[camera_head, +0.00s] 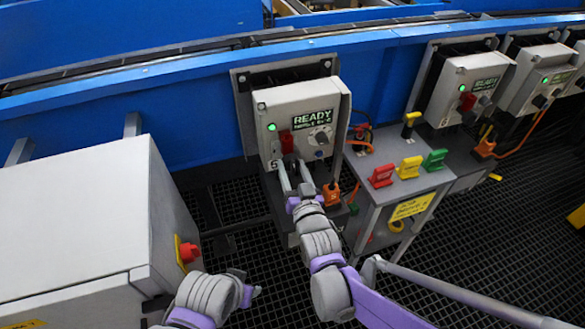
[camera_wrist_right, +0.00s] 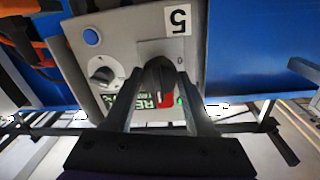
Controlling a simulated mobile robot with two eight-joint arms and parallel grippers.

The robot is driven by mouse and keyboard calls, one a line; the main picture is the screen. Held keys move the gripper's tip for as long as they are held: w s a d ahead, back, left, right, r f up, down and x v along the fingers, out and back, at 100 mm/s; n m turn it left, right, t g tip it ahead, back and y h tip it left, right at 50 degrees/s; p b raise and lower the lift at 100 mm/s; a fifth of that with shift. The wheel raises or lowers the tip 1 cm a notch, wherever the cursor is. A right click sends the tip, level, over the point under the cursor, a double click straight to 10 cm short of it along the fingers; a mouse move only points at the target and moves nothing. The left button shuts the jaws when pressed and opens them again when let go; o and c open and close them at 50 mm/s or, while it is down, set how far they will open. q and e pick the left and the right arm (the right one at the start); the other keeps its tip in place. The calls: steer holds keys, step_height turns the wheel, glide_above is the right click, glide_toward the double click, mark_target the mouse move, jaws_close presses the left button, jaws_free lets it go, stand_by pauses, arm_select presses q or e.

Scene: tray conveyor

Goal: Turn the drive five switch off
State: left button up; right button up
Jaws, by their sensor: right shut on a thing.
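The drive five box (camera_head: 265,110) is a light grey unit on the blue conveyor side, marked 5, with a lit green lamp and a screen reading READY. Its red and black switch (camera_head: 287,142) is at the box's lower left. My right gripper (camera_head: 292,168) reaches up from below, its fingers on either side of the switch handle. In the right wrist view the handle (camera_wrist_right: 160,76) sits between the two fingers, near a 0 mark, with the box appearing upside down. My left gripper (camera_head: 248,289) is low in the head view, away from the box, its fingers unclear.
A grey stand (camera_head: 385,195) with red, yellow and green tags stands right of the box. Similar drive boxes (camera_head: 465,88) are farther right. A grey cabinet (camera_head: 80,225) with a red knob (camera_head: 189,252) fills the left. Dark grating covers the floor.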

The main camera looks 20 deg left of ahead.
jaws_close()
steer(key=shift+n, duration=0.3)
steer(key=n+p, duration=0.1)
steer(key=n, duration=0.1)
steer(key=shift+n, duration=0.3)
steer(key=n, duration=0.4)
steer(key=shift+n+y, duration=0.3)
steer(key=n+p, duration=0.1)
steer(key=n, duration=0.4)
steer(key=shift+d+f+n, duration=0.1)
steer(key=shift+n, duration=0.3)
steer(key=n+y, duration=0.1)
steer(key=n, duration=0.4)
